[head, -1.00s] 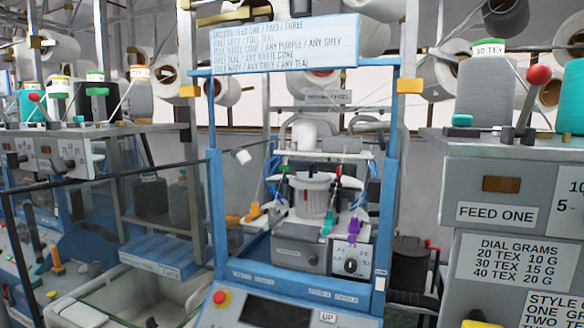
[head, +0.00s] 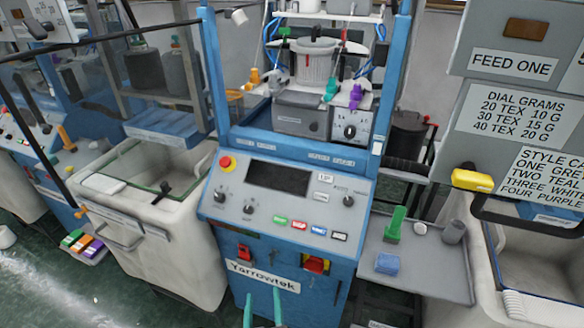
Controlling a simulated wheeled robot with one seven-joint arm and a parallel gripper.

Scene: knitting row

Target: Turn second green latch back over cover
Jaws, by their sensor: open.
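The blue-framed knitting machine (head: 220,110) stands in the middle of the head view. Its white ribbed cylinder (head: 316,66) sits above a grey box. A teal-green piece (head: 330,91) hangs at the cylinder's lower right. I cannot make out the cover for certain. My gripper (head: 262,316) shows two teal fingertips at the bottom edge, apart and empty, well below the cylinder.
A sloped control panel (head: 285,193) with a red stop button (head: 226,162) lies between my gripper and the cylinder. A purple piece (head: 355,97) and an orange piece (head: 253,78) flank the cylinder. A grey shelf (head: 430,265) juts out at right; a white bin (head: 150,225) stands left.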

